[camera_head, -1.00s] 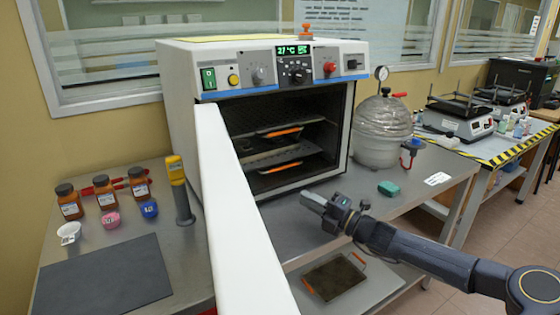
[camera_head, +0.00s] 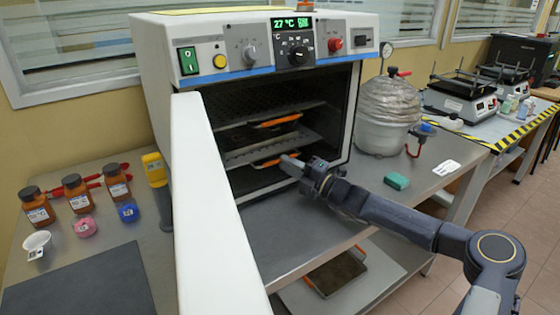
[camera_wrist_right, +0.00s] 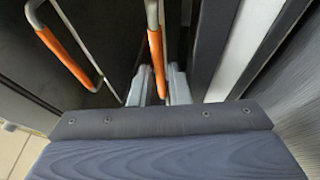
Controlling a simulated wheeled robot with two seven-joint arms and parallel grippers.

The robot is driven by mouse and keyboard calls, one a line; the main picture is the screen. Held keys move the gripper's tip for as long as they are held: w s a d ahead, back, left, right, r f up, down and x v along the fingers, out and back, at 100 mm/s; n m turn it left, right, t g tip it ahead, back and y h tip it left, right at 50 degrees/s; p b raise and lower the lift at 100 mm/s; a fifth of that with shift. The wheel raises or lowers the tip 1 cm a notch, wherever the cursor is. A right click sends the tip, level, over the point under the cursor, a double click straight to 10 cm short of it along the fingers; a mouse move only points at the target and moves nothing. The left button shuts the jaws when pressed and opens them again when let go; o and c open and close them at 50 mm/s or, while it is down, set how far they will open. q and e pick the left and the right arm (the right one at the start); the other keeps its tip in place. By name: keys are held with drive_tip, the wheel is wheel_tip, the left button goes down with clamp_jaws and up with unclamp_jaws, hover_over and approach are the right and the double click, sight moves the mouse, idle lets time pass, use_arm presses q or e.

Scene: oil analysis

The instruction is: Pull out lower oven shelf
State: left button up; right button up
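The oven (camera_head: 165,80) is open and has two shelves inside, each with an orange handle. The lower oven shelf (camera_head: 255,152) has its orange handle (camera_head: 266,163) at the front. The upper handle (camera_head: 277,120) is above it. My right gripper (camera_head: 290,165) is at the oven mouth, at the right end of the lower handle. In the right wrist view, the fingers (camera_wrist_right: 160,88) are apart, with one orange handle (camera_wrist_right: 157,60) reaching into the gap between them. I cannot tell whether they touch it. Another orange handle (camera_wrist_right: 65,58) is left of it. My left gripper is not in view.
The white oven door (camera_head: 205,205) stands open toward me, left of my right arm. A wrapped vessel (camera_head: 385,110) and a green block (camera_head: 397,181) are to the right. Bottles (camera_head: 78,195) stand on the left. A tray (camera_head: 338,272) lies below the bench.

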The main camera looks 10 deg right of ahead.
drive_tip(key=shift+x, duration=1.5)
clamp_jaws()
